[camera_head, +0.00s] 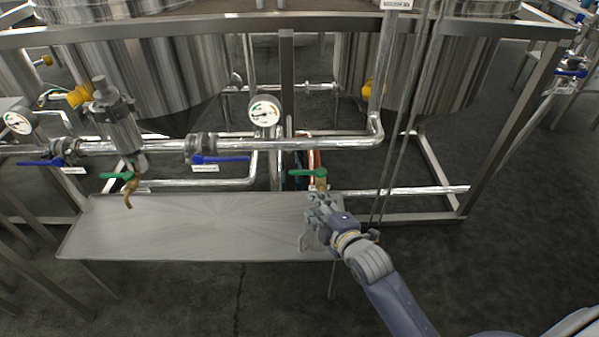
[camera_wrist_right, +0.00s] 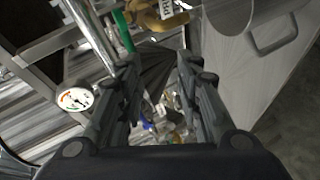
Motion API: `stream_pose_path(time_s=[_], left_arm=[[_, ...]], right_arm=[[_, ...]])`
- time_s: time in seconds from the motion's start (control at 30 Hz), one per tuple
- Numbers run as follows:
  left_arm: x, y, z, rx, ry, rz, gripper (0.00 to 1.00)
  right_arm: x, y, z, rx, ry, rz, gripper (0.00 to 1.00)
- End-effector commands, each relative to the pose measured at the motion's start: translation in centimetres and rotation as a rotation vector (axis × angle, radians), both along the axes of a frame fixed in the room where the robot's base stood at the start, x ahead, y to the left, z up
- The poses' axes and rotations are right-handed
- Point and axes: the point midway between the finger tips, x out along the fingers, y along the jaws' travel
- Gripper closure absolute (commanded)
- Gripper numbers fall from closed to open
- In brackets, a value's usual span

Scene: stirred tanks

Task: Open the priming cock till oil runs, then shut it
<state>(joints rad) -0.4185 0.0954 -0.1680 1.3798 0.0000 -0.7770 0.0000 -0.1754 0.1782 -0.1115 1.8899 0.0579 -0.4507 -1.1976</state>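A cock with a green lever (camera_head: 306,173) and a brass body (camera_head: 320,184) sits on the pipework above the tray's right part. Its lever lies sideways. In the right wrist view a green lever (camera_wrist_right: 122,32) and brass fitting (camera_wrist_right: 175,20) show near the top, with a white label (camera_wrist_right: 166,8). A second green-levered cock (camera_head: 118,176) with a bent brass spout (camera_head: 129,196) hangs below a steel cylinder at left. I cannot tell which is the priming cock. My right gripper (camera_head: 318,206) is open and empty, just below the right cock. No oil stream shows.
A steel tray or bench (camera_head: 200,228) lies below the pipes. Blue-levered valves (camera_head: 220,159) and a gauge (camera_head: 265,113) sit on the pipe behind. Thin upright pipes (camera_head: 402,120) rise right of the cock. The floor right of my arm is clear.

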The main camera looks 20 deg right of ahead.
Motion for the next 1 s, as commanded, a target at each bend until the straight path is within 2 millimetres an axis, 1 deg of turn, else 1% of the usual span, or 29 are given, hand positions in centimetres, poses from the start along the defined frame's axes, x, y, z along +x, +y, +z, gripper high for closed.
stream_pose_path(time_s=[0.03,0.1,0.17,0.37,0.5,0.7,0.8,1.0], left_arm=[[0.2,0.0,0.1,0.000,-0.003,0.000,0.06],[0.4,0.0,0.1,0.000,-0.006,0.000,0.06],[0.5,0.0,0.1,-0.001,-0.008,0.000,0.06],[0.6,0.0,0.0,0.002,-0.002,0.000,0.06],[1.9,-0.1,1.6,-0.001,-0.022,0.004,0.06],[3.1,-0.3,3.6,-0.003,-0.033,0.006,0.06],[3.6,-0.4,4.7,-0.003,-0.040,0.007,0.06],[4.1,-0.4,6.1,-0.003,-0.045,0.008,0.06]], right_arm=[[1.1,-0.2,0.7,-0.053,-0.053,0.019,0.67],[2.1,-0.4,1.4,-0.113,-0.110,0.037,0.67],[2.6,-0.5,1.9,-0.145,-0.144,0.046,0.67],[4.1,-0.4,2.1,-0.171,-0.172,0.052,0.67],[6.3,-0.1,1.6,-0.171,-0.171,0.052,0.67],[9.9,0.3,0.8,-0.169,-0.169,0.052,0.67],[11.4,0.5,0.6,-0.170,-0.168,0.052,0.67],[13.1,0.7,0.3,-0.170,-0.167,0.052,0.67]])
